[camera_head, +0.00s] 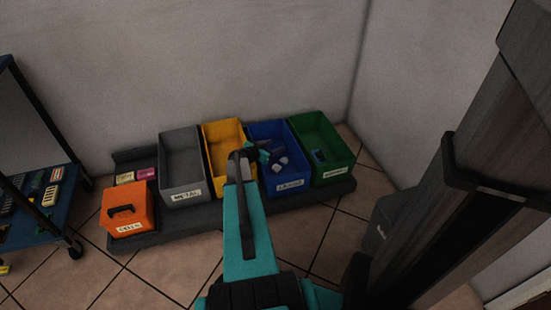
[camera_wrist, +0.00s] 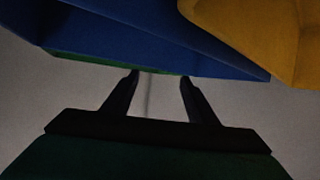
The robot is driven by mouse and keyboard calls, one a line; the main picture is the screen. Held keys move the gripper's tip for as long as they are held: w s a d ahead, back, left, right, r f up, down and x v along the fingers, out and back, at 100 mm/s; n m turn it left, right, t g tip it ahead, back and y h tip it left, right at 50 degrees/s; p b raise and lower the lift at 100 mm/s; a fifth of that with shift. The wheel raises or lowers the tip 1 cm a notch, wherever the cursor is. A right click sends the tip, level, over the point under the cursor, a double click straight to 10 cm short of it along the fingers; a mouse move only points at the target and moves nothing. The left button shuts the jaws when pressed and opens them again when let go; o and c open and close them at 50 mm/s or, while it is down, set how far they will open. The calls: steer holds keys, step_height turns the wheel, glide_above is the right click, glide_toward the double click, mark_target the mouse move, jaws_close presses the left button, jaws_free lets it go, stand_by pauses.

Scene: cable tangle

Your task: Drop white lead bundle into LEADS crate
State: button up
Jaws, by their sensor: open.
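The blue crate (camera_head: 291,184) has a white front label that looks like LEADS, though it is too small to read surely. Small pale pieces (camera_head: 280,162) lie inside it; one may be the white lead bundle, but I cannot tell. The blue crate's wall (camera_wrist: 150,45) crosses the top of that view.
The yellow crate (camera_head: 222,132), grey METAL crate (camera_head: 183,190) and green crate (camera_head: 333,172) stand beside the blue one on a dark platform (camera_head: 180,228). An orange box (camera_head: 130,219) is at the left end. A blue-shelved cart (camera_head: 40,222) stands farther left. Tiled floor lies in front.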

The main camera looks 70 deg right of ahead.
steer(key=p+v, duration=0.1)
steer(key=v, duration=1)
steer(key=shift+p, duration=0.3)
stand_by(0.3)
